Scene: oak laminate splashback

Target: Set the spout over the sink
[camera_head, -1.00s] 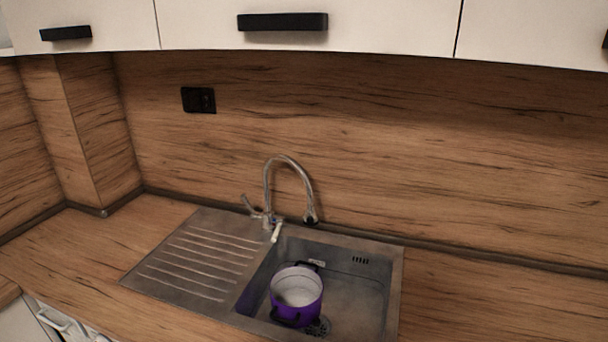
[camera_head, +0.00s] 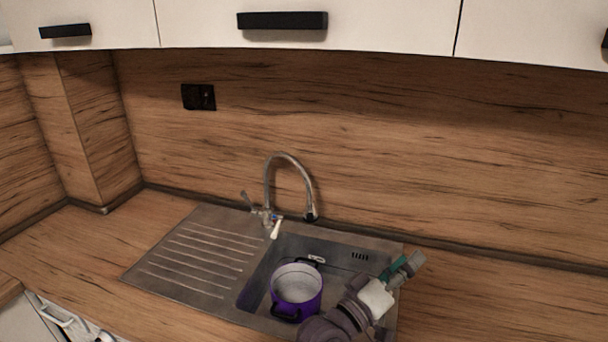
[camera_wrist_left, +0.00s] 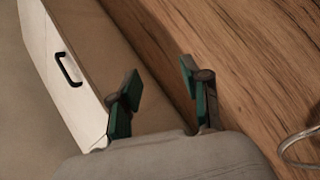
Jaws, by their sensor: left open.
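The chrome spout (camera_head: 290,156) arches up from the tap base behind the sink and bends over to the right. Its dark tip (camera_head: 311,214) hangs low near the back edge of the basin; I cannot tell whether it is over the basin. The sink (camera_head: 370,290) has one basin, with a drainboard on its left. My left gripper (camera_head: 408,264) is above the right side of the sink, open and empty, to the right of the spout and apart from it. In the left wrist view my gripper (camera_wrist_left: 158,76) has its fingers spread, and the curved spout (camera_wrist_left: 290,148) shows at the lower right.
A purple pot (camera_head: 297,292) with dark handles stands in the basin. Tap levers (camera_head: 276,229) stick out at the tap base. White wall cabinets (camera_head: 350,25) hang above, and a black socket (camera_head: 198,97) is on the wood splashback. The counter right of the sink is clear.

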